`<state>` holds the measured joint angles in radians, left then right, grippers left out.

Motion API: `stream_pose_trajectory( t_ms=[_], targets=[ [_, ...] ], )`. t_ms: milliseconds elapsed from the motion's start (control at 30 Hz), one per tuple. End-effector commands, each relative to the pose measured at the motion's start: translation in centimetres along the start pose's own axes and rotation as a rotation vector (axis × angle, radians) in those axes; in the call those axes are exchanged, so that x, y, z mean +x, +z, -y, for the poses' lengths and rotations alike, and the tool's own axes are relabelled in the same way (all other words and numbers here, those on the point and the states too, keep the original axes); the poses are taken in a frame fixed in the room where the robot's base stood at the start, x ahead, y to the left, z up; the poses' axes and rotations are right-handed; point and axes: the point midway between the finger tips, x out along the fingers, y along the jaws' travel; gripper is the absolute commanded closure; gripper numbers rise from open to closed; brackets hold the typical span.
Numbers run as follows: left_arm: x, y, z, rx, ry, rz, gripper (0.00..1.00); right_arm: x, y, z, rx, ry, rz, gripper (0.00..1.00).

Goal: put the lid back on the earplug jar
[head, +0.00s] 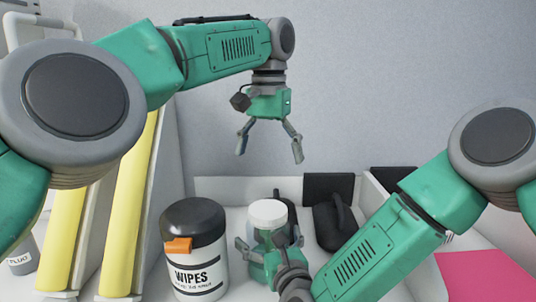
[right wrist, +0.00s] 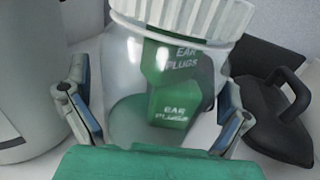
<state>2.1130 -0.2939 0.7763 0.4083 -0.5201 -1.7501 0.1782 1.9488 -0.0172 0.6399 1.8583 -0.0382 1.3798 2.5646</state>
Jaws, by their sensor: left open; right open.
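The clear earplug jar (head: 268,238) stands upright in the middle of the head view, and its green EAR PLUGS label (right wrist: 180,85) shows in the right wrist view. The white ribbed lid (head: 268,212) sits on top of the jar; it also shows at the top of the right wrist view (right wrist: 190,14). I cannot tell how tightly it is seated. My right gripper (head: 268,243) is open, with one finger on each side of the jar below the lid. Contact with the glass is unclear. My left gripper (head: 269,156) is open and empty, pointing down above the jar.
A WIPES canister (head: 194,255) with a black top and orange tab stands close left of the jar. A dark object with a handle (head: 332,225) is at its right. A low white wall (head: 225,188) runs behind. A pink sheet (head: 485,276) lies far right.

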Motion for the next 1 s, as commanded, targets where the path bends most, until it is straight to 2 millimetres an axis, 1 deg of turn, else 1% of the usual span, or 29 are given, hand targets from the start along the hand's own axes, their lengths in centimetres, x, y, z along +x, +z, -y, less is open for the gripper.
stream_pose_trajectory(
  t_ms=[167, 400, 500, 600, 767, 1000],
  targets=[
    [0.0, 0.0, 0.0, 0.000, 0.000, 0.000, 0.08, -2.2, -0.1, 0.1, 0.003, 0.000, -0.003, 0.00],
    [0.0, 0.0, 0.0, 0.000, 0.000, 0.000, 0.08, -7.3, -0.2, 0.1, 0.004, 0.001, -0.006, 0.00],
    [0.0, 0.0, 0.0, 0.000, 0.000, 0.000, 0.08, -9.2, -0.2, 0.2, 0.004, 0.000, -0.005, 0.00],
    [0.0, 0.0, 0.0, 0.000, 0.000, 0.000, 0.08, -10.5, -0.3, 0.1, 0.002, 0.001, -0.006, 0.00],
    [0.0, 0.0, 0.0, 0.000, 0.000, 0.001, 0.08, -11.6, -0.2, 0.1, 0.002, 0.001, -0.003, 0.00],
    [0.0, 0.0, 0.1, 0.000, 0.001, 0.000, 0.08, -11.7, -0.2, 0.1, 0.001, 0.000, -0.002, 0.00]
  ],
)
